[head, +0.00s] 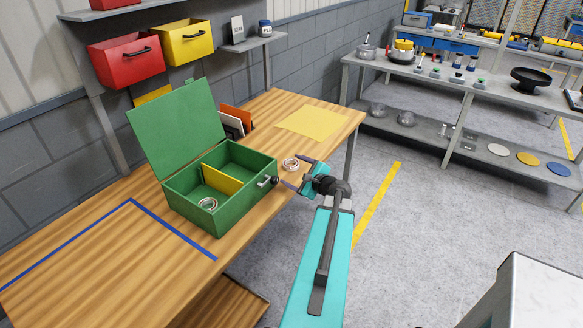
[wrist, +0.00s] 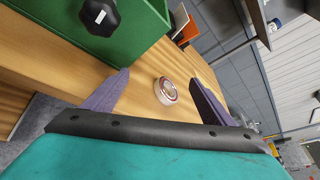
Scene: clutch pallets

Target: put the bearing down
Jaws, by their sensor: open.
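A silver ring bearing (head: 290,164) lies flat on the wooden table, right of the green box. In the wrist view the bearing (wrist: 166,91) shows a reddish ring and sits between my two fingers, with bare wood on both sides of it. My gripper (head: 299,173) is open and holds nothing; its purple fingers (wrist: 159,77) point toward the table around the bearing, apart from it. A second bearing (head: 208,203) lies in the front compartment of the open green box (head: 222,221).
The box has a raised lid (head: 178,128), a yellow divider (head: 222,179) and a black knob (wrist: 101,16) close to my gripper. A yellow sheet (head: 308,121) lies on the far table end. Blue tape (head: 172,229) marks the left of the table.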

